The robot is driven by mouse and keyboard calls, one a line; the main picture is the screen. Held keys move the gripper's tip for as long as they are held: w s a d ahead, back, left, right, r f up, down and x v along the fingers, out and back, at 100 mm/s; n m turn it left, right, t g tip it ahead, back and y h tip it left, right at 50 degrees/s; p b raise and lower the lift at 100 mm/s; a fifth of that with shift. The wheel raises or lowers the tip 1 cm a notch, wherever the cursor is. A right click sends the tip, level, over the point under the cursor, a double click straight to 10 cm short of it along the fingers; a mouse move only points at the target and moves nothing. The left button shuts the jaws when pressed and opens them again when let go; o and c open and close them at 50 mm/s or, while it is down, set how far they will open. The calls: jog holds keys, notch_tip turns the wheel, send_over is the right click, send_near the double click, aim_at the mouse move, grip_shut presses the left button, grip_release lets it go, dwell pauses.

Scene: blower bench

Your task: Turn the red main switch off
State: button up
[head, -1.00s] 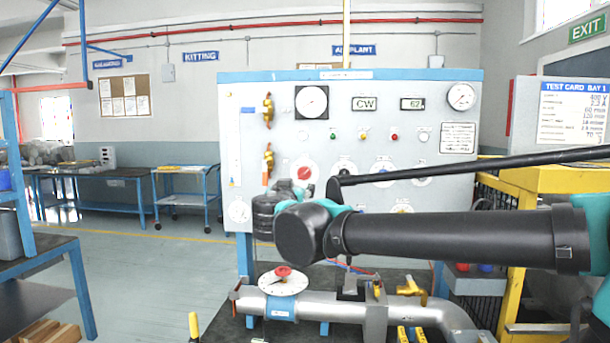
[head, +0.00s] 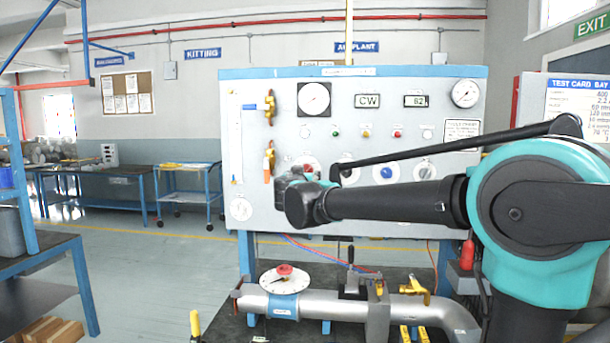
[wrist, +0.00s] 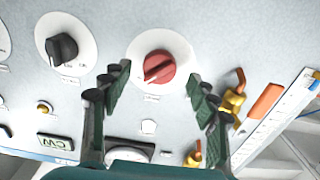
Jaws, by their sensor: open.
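The red main switch (wrist: 159,67) is a round red knob on a white round plate on the grey panel. In the wrist view it sits ahead of and between the fingers of my gripper (wrist: 158,100), which is open with nothing between the fingertips. Whether the fingertips touch the panel I cannot tell. In the head view my gripper (head: 292,190) is in front of the panel at the switch. It covers most of the red switch (head: 311,166), of which only the upper part shows.
A black knob (wrist: 62,47) sits beside the switch in the wrist view, with brass valves (wrist: 232,100) on the other side. In the head view, a blue knob (head: 386,173) is further right. A pipe with a white dial (head: 285,280) lies below the panel.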

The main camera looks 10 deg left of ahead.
aim_at(306, 171)
jog(key=shift+w, duration=1.3)
jog(key=shift+c, duration=0.3)
jog(key=c, duration=1.1)
jog(key=shift+n, duration=0.4)
jog(key=n, duration=1.6)
jog(key=shift+d+r+n, duration=0.1)
jog(key=shift+d+n, duration=0.05)
jog(key=shift+n, duration=0.55)
